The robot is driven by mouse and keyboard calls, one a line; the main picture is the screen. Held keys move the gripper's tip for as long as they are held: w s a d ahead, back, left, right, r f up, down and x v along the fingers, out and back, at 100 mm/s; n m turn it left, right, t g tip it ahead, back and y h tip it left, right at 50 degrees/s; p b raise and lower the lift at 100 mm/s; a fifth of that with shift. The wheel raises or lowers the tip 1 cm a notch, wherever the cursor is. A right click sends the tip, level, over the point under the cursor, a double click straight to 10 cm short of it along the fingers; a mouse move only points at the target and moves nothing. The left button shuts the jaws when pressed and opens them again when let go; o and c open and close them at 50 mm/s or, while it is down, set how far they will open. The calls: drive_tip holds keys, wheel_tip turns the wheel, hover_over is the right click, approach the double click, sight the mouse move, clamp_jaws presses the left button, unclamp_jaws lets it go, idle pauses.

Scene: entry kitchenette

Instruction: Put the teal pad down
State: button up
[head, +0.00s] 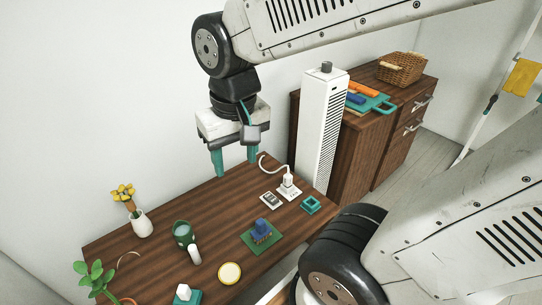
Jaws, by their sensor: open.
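My gripper (236,168) hangs above the back edge of the wooden table, its two teal fingers pointing down, spread apart with nothing between them. A small teal square piece (311,205) with a raised rim lies on the table's right end, to the right of and below my gripper in the picture. A flat green pad (248,244) lies at the table's front middle, with a dark blue block-like object (262,231) on it. A flat teal board (383,106) with a handle lies on the cabinet. I cannot tell which is the teal pad.
The wooden table (160,262) bears a white vase (141,225) of yellow flowers, a green mug (183,233), a yellow-rimmed disc (230,273) and a white plug (287,182). A tall white tower (321,130) stands right of my gripper. The table below my gripper is mostly clear.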

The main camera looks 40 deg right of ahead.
drive_tip(key=s+d+r+n, duration=0.1)
drive_tip(key=s+d+r, duration=0.1)
drive_tip(key=s, duration=0.5)
drive_tip(key=shift+s+r+n, duration=0.15)
drive_tip(key=shift+r+n, duration=0.15)
drive_tip(key=shift+r, duration=0.1)
drive_tip(key=shift+o, duration=0.5)
idle(0.4)
